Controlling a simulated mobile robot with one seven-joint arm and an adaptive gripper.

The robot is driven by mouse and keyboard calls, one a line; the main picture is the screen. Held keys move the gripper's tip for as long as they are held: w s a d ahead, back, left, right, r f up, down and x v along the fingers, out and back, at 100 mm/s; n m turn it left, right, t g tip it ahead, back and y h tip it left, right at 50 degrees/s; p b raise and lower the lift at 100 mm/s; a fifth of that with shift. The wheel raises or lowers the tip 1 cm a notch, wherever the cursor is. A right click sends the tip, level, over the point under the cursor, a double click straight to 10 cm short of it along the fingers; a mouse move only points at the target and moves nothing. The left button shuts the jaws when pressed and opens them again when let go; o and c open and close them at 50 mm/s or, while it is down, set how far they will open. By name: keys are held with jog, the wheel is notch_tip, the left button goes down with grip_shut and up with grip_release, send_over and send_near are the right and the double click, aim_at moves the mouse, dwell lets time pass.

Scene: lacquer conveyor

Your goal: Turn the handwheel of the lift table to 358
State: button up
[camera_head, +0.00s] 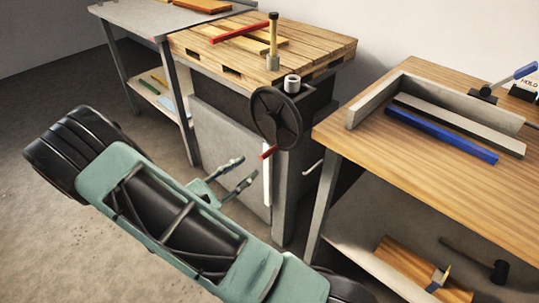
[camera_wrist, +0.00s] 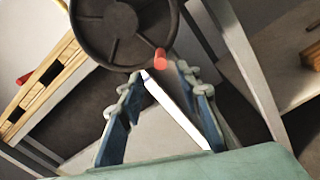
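The handwheel (camera_head: 277,118) is a dark spoked wheel on the side of the lift table (camera_head: 228,150). It also shows at the top of the wrist view (camera_wrist: 122,30). Its red handle (camera_head: 268,152) sits at the lower rim. In the wrist view the red handle (camera_wrist: 160,60) appears just beyond and between my fingertips. My gripper (camera_head: 246,170) is open and empty, with its fingers pointing at the handle. In the head view a small gap shows between fingertips and handle. A white strip (camera_head: 267,178) runs down the table's corner below the wheel. No reading is legible.
A wooden pallet (camera_head: 325,48) lies on the lift table, with a red bar (camera_head: 240,33) and a wooden-handled tool on it. A workbench (camera_head: 440,135) with a blue bar (camera_head: 440,136) stands close at the right. A grey table (camera_head: 150,22) stands behind left. Open floor lies left.

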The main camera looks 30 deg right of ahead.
aim_at(277, 147)
jog(key=b+x, duration=0.2)
jog(key=x, duration=0.8)
jog(key=shift+s, duration=0.1)
grip_shut()
